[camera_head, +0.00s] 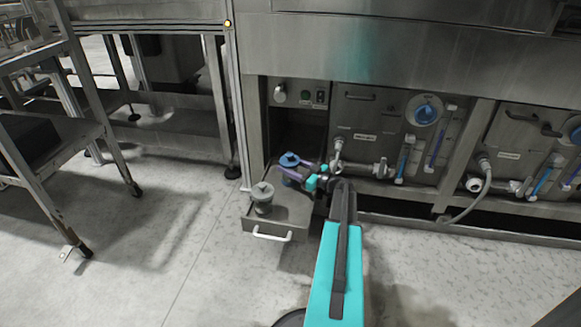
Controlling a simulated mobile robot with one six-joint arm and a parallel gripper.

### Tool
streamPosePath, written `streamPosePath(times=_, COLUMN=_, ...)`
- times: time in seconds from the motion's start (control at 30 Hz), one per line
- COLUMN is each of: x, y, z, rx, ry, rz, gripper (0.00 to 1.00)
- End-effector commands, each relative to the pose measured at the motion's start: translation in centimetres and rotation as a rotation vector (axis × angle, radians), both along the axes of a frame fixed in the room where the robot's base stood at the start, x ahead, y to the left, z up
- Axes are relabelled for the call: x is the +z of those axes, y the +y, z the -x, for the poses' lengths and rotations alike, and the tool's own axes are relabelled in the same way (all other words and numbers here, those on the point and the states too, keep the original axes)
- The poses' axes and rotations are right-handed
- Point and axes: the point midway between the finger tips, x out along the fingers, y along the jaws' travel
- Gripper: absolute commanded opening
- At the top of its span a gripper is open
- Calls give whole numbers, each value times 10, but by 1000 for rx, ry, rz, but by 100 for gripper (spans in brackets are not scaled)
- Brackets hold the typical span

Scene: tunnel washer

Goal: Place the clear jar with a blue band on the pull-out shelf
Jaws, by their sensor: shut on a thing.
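The jar with a blue band (288,162) shows a blue top at the back of the pull-out shelf, by the cabinet opening. My gripper (294,175) reaches in from the right and is shut on it; the purple-blue fingers cover much of its body. The jar looks upright. I cannot tell whether its base touches the shelf or is a little above it. The pull-out shelf (286,218) is drawn out from the cabinet, with a white handle at its front.
A grey-green lidded jar (262,199) stands on the front left of the shelf. Right of my arm are dosing panels with valves, hoses and a blue dial (426,113). A metal rack (75,140) stands at left. The floor in front of the shelf is clear.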

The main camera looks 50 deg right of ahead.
Motion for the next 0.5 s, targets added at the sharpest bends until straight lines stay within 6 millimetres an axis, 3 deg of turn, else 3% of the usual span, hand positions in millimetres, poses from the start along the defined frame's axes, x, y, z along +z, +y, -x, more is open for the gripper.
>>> streamPosePath(times=0.13, x=-2, y=0, z=0, rx=0, ry=-1, rz=-1, gripper=27)
streamPosePath(times=0.17, x=-3, y=0, z=0, rx=0, ry=0, rz=0, gripper=57)
streamPosePath(times=0.27, x=-3, y=0, z=0, rx=0, ry=0, rz=0, gripper=72)
streamPosePath(times=0.5, x=-3, y=0, z=0, rx=0, ry=0, rz=0, gripper=72)
